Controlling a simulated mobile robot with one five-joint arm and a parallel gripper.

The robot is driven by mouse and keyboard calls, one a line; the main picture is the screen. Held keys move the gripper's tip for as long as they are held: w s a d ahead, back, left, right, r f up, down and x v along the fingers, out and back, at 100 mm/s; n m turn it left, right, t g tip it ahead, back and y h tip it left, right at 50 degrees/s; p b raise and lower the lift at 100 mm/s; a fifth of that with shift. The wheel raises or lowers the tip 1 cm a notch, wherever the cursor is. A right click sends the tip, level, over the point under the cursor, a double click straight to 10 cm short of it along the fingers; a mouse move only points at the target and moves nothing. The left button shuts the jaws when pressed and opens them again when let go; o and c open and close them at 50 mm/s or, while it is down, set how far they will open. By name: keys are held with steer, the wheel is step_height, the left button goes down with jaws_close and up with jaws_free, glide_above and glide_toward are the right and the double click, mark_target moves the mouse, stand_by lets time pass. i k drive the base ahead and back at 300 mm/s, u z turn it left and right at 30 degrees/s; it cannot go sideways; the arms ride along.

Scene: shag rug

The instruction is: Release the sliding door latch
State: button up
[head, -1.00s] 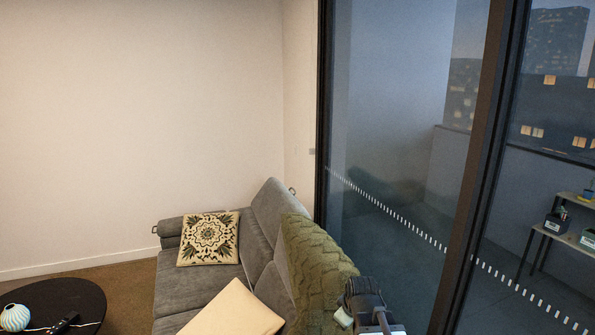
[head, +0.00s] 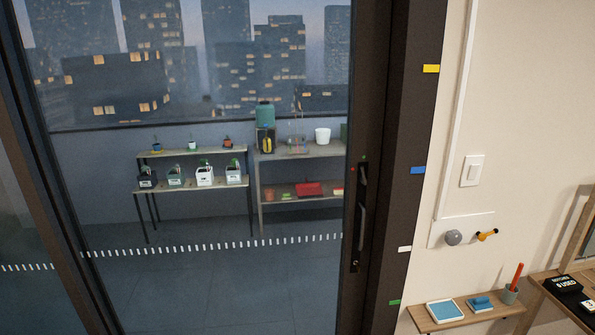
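The glass sliding door (head: 220,210) fills the left and middle of the head view, in a dark frame. A dark latch (head: 363,174) sits on the door's right stile, with a small red mark to its left and a small green mark above it. A long vertical handle (head: 359,233) is below the latch on the same stile. The door edge appears to meet the dark jamb (head: 403,170); I cannot tell if there is a gap. My gripper is not in view now.
Yellow, blue, white and green tabs mark the jamb. On the right wall are a light switch (head: 473,170), a grey knob (head: 453,237) and a yellow-orange lever (head: 486,235). A small wooden shelf (head: 466,313) juts out below. Plant shelves (head: 195,186) stand beyond the glass.

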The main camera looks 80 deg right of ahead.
mark_target(363, 180)
steer(key=u, duration=0.45)
steer(key=k, duration=1.35)
steer(key=z, duration=0.7)
steer(key=i, duration=1)
